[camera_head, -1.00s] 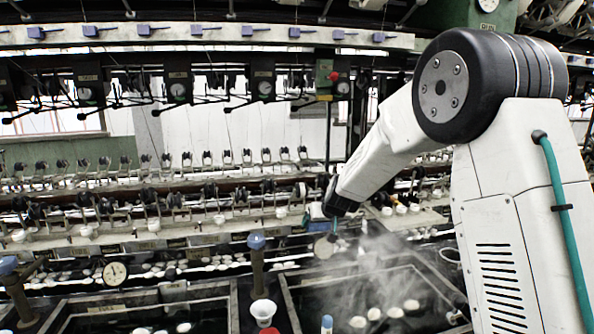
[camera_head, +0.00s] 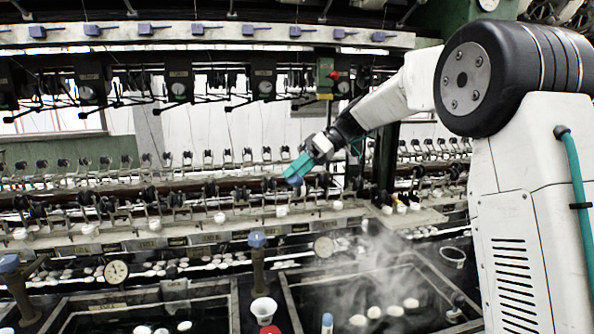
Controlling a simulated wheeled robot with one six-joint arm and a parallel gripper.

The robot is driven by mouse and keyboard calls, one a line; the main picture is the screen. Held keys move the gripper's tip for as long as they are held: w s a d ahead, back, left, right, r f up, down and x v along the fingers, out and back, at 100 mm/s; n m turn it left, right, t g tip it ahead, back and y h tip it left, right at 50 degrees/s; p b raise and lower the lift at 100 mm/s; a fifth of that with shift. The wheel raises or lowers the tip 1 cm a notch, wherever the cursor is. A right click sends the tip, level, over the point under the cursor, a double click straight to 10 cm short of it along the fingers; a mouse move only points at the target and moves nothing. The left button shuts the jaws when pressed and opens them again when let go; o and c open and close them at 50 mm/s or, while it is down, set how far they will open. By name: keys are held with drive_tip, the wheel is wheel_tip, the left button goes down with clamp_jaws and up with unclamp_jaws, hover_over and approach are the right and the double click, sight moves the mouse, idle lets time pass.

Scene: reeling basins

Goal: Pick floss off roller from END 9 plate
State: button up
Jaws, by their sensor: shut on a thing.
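My gripper (camera_head: 297,172) with teal fingers reaches in from the right, in front of the row of small dark rollers (camera_head: 268,186). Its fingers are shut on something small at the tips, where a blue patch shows. I take this to be the floss, but its strands are too fine to make out. The fingertips overlap the rollers in the picture; I cannot tell whether they touch one. Small label plates (camera_head: 201,239) run along the front rail below. Their lettering is too small to read, so I cannot tell which is END 9.
Steaming dark basins (camera_head: 370,295) with white cocoons lie below. A post with a blue cap (camera_head: 257,241) and a white cup (camera_head: 263,308) stand in front. A round dial (camera_head: 116,271) is at left. A hanging beam with dark boxes (camera_head: 178,80) runs above.

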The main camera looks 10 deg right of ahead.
sight(302, 183)
drive_tip(key=shift+s+a+r+n+g, duration=0.15)
drive_tip(key=shift+s+r+n+g, duration=0.2)
drive_tip(key=shift+g, duration=0.15)
drive_tip(key=shift+w+d+f, duration=0.35)
drive_tip(key=shift+w+f, duration=0.6)
drive_tip(key=shift+w+d+f, duration=0.4)
drive_tip(key=shift+w+f, duration=0.5)
drive_tip(key=shift+w, duration=0.1)
drive_tip(key=shift+w+d+f, duration=0.35)
drive_tip(key=shift+w+f, duration=0.6)
drive_tip(key=shift+w+f, duration=0.1)
drive_tip(key=shift+f, duration=0.05)
drive_tip(key=shift+d, duration=0.15)
drive_tip(key=shift+d, duration=0.25)
drive_tip(key=shift+a, duration=0.2)
drive_tip(key=shift+a+f, duration=0.1)
drive_tip(key=shift+a, duration=0.6)
drive_tip(key=shift+d, duration=0.15)
drive_tip(key=shift+d+f, duration=0.1)
drive_tip(key=shift+d, duration=0.65)
